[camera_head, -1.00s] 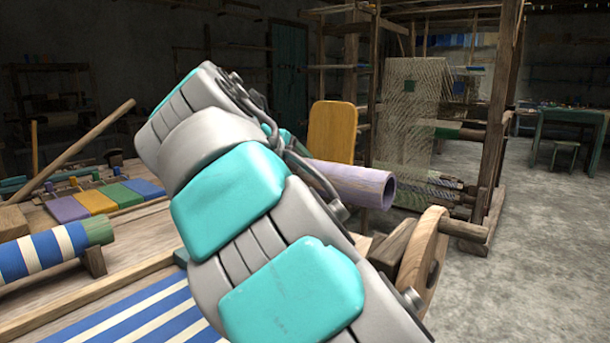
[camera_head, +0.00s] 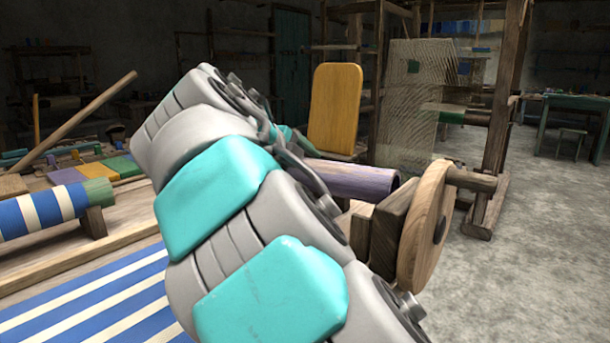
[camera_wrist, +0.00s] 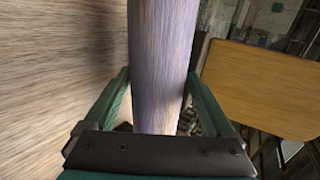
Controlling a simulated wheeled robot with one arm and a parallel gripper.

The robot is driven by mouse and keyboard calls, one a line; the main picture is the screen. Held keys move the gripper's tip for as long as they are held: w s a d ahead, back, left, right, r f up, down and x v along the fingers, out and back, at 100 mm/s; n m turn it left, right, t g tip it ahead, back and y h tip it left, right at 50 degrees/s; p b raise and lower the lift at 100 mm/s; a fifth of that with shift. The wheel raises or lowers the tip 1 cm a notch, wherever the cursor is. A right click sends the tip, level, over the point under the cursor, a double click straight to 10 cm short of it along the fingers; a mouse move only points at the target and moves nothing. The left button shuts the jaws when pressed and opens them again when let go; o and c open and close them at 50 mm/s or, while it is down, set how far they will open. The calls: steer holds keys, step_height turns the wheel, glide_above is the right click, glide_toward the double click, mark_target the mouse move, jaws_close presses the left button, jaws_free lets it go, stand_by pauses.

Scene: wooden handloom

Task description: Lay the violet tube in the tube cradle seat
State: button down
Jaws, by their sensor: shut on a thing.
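The violet tube (camera_head: 352,179) lies roughly level behind my arm in the head view, its right end near the wooden blocks beside the wheel. In the wrist view the tube (camera_wrist: 163,60) runs up the middle of the picture between the two green fingers of my gripper (camera_wrist: 158,105), which is shut on it. In the head view my arm hides the gripper and the tube's left part. I cannot make out the cradle seat for certain; wooden blocks (camera_head: 390,232) stand just at the tube's right end, and I cannot tell whether the tube touches them.
A round wooden wheel (camera_head: 422,235) stands at the right on the loom's side. A yellow board (camera_head: 335,105) rises behind the tube. Blue-striped cloth (camera_head: 95,305) and a striped roll (camera_head: 40,212) lie at the left. Open floor (camera_head: 540,230) is at the right.

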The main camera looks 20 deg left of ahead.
mark_target(306, 188)
steer(key=c, duration=1.5)
jaws_free()
steer(key=shift+g, duration=0.3)
step_height(306, 188, down, 4)
steer(key=shift+f, duration=0.1)
steer(key=shift+w+a+f+b, duration=0.2)
steer(key=shift+a+f+b, duration=0.1)
jaws_close()
steer(key=shift+w+d+r, duration=0.1)
steer(key=shift+w+d, duration=0.1)
steer(key=shift+d, duration=0.35)
steer(key=o, duration=1.2)
jaws_free()
steer(key=o, duration=0.3)
steer(key=shift+r, duration=0.15)
steer(key=shift+s+a+r, duration=0.15)
steer(key=shift+s+r, duration=0.2)
steer(key=shift+r, duration=0.05)
steer(key=v, duration=0.6)
steer(key=shift+a+r, duration=0.1)
steer(key=shift+a, duration=0.15)
steer(key=shift+s+a+r, duration=0.35)
steer(key=shift+s+a, duration=0.05)
steer(key=shift+s, duration=0.25)
